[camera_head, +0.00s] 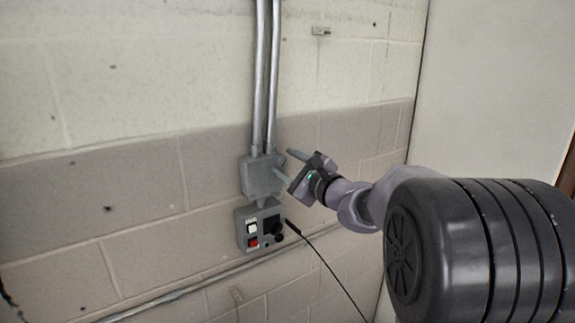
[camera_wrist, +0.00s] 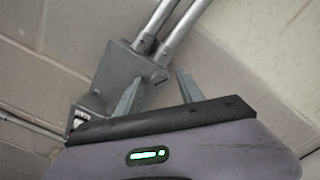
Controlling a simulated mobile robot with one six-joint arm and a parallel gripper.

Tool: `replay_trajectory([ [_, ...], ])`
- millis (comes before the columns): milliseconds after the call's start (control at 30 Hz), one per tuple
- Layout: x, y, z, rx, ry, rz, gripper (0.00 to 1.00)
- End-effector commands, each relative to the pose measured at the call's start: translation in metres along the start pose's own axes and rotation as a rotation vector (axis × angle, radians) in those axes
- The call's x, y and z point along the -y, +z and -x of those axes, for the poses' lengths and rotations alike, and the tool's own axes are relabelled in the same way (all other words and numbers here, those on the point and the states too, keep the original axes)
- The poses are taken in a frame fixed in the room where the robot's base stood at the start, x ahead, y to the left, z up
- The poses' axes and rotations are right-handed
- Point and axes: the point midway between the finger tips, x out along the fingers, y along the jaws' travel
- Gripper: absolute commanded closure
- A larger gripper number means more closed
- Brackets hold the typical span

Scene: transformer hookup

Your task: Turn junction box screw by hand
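The grey junction box (camera_head: 259,180) is fixed to the block wall under two metal conduits. It also shows in the wrist view (camera_wrist: 119,67), just beyond my fingers. My gripper (camera_head: 286,164) is at the right side of the box, with its two fingers spread apart and nothing seen between them. In the wrist view my gripper (camera_wrist: 157,92) has one finger overlapping the box in the picture and the other to its right. I cannot tell whether a finger touches the box.
A grey control box (camera_head: 241,235) with a white and a red button and black knobs hangs just below. A thin black cable (camera_head: 327,265) runs from beside it to the lower right. Two conduits (camera_head: 268,75) rise above. Open wall lies to the left.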

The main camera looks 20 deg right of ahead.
Motion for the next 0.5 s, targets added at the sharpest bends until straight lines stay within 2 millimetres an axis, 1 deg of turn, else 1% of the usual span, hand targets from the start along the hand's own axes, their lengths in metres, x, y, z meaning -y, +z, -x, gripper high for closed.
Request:
replay_trajectory([
  [167, 0.0, 0.0, 0.002, 0.0, 0.0, 0.0, 0.55],
  [267, 0.001, 0.0, 0.014, 0.0, -0.002, -0.001, 0.55],
  [367, 0.002, 0.0, 0.038, -0.002, -0.003, 0.0, 0.55],
  [500, 0.002, 0.0, 0.08, -0.003, -0.004, 0.0, 0.55],
])
